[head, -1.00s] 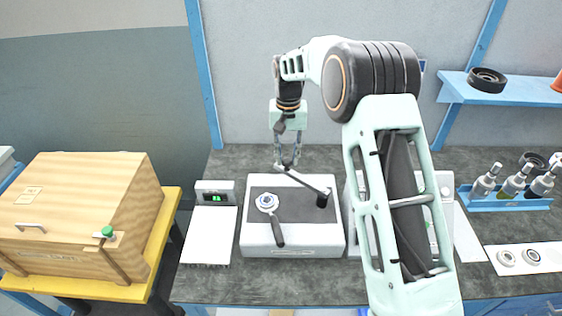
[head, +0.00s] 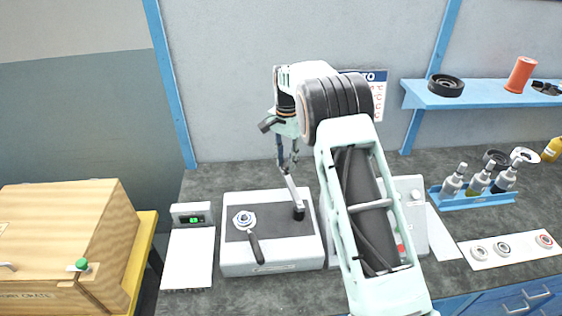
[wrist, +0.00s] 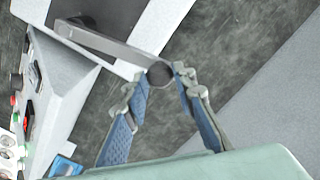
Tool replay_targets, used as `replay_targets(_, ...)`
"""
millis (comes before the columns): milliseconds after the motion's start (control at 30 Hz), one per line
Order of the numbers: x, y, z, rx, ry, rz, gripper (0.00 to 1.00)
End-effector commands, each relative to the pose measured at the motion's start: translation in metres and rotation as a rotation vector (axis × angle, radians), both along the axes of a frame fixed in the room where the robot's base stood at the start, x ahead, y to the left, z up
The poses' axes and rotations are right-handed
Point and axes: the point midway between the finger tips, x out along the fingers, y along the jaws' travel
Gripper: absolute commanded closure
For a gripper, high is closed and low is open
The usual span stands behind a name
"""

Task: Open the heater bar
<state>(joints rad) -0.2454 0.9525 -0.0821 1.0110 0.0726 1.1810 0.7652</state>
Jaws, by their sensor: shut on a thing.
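The heater bar (head: 292,193) is a grey bar on the white bench unit (head: 270,263). It runs from a dark pivot post at the unit's right side toward the back, its free end past the unit's back edge. My gripper (head: 287,166) is shut on the bar's free end. In the wrist view the bar (wrist: 112,47) reaches from the upper left to a dark round end between my fingertips (wrist: 160,80). The unit also carries a round white-and-blue knob (head: 244,220) and a black-handled lever (head: 254,245).
A small green-lit display box (head: 192,215) stands left of the unit. A white machine (head: 412,215) stands right, partly behind my arm. A bottle rack (head: 472,200) and a ring strip (head: 512,251) lie farther right. A wooden crate (head: 70,235) is at left.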

Motion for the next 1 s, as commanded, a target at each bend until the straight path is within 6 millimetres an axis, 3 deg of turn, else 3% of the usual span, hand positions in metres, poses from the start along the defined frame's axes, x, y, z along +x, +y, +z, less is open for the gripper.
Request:
replay_targets(533,0.0021,-0.0033,0.0012,0.001,-0.004,-0.027,1.0)
replay_targets(567,0.0021,-0.0033,0.0013,0.001,-0.004,-0.027,0.75)
replay_targets(700,0.0019,-0.0033,0.001,0.001,-0.003,-0.026,0.59)
replay_targets(1000,0.0014,-0.0034,0.0015,0.0,-0.001,-0.026,0.58)
